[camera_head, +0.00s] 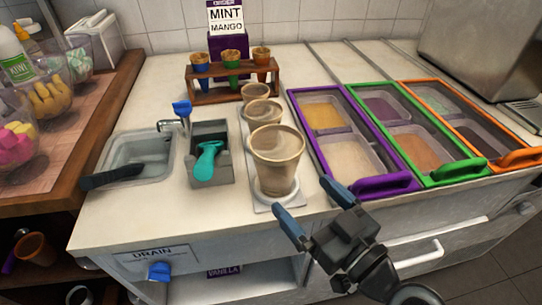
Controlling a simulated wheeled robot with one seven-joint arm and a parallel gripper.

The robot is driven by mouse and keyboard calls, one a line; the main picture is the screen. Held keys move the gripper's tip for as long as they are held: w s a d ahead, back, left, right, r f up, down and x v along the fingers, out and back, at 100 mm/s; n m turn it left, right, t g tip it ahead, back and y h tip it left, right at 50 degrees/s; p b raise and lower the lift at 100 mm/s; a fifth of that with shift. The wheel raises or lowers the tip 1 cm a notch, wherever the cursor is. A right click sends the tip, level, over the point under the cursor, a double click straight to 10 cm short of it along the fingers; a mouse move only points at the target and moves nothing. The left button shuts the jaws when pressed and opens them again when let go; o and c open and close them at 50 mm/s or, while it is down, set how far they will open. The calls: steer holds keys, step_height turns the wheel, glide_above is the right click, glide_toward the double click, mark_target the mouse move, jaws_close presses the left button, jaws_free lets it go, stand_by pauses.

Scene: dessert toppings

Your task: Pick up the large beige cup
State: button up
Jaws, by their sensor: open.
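The large beige cup (277,162) stands upright on a light holder strip (275,206) near the counter's front edge. It is the nearest and biggest of three beige cups in a row. Two smaller beige cups, the middle one (263,110) and the far one (254,92), stand behind it, and the middle one is partly hidden. My gripper (310,210) is open and empty, in front of the large cup and to its lower right. Its blue-tipped fingers point up toward the cup, and I see a gap between them and the cup.
Purple (378,188), green (463,172) and orange (518,158) framed topping bins fill the right. A teal scoop (207,160) sits in a grey holder left of the cup, beside a sink (140,157). A wooden rack (233,95) holds cones behind. A drawer handle (415,254) projects below.

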mark_target(290, 180)
steer(key=x, duration=0.1)
steer(key=p+x, duration=0.1)
steer(key=x, duration=0.2)
steer(key=shift+a+r, duration=0.15)
steer(key=shift+r, duration=0.2)
steer(key=p+x, duration=0.2)
steer(key=x, duration=0.2)
steer(key=shift+w+a, duration=0.2)
steer(key=shift+a, duration=0.2)
steer(key=shift+c, duration=0.3)
steer(key=c, duration=0.8)
steer(key=shift+r, duration=0.1)
